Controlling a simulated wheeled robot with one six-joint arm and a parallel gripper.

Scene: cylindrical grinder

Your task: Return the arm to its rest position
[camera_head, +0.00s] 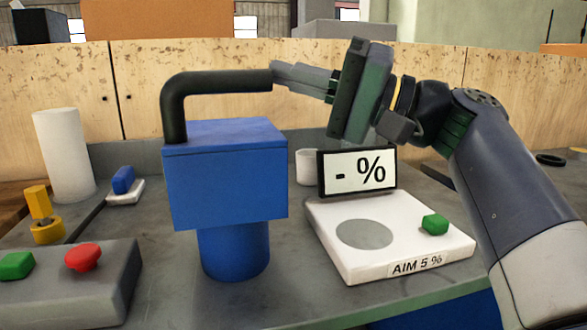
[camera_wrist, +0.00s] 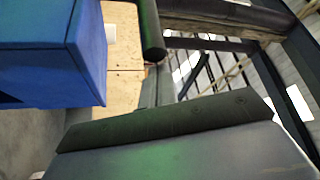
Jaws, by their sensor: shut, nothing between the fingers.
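My gripper (camera_head: 276,76) is in the upper middle of the head view, pointing left. Its grey fingers are shut with nothing between them. The fingertips are at the open end of a dark bent pipe (camera_head: 215,82) that rises from a blue box (camera_head: 225,180); whether they touch it I cannot tell. My arm reaches in from the right, bent above a white scale. In the wrist view the blue box (camera_wrist: 50,45) fills the upper left, with the dark pipe (camera_wrist: 150,30) beside it.
The white scale (camera_head: 335,262) carries a green button and a display (camera_head: 357,172) reading "- %". A grey box (camera_head: 80,285) with green and red buttons is front left. A white cylinder (camera_head: 64,155), a yellow part (camera_head: 40,215) and a white cup (camera_head: 307,167) stand around.

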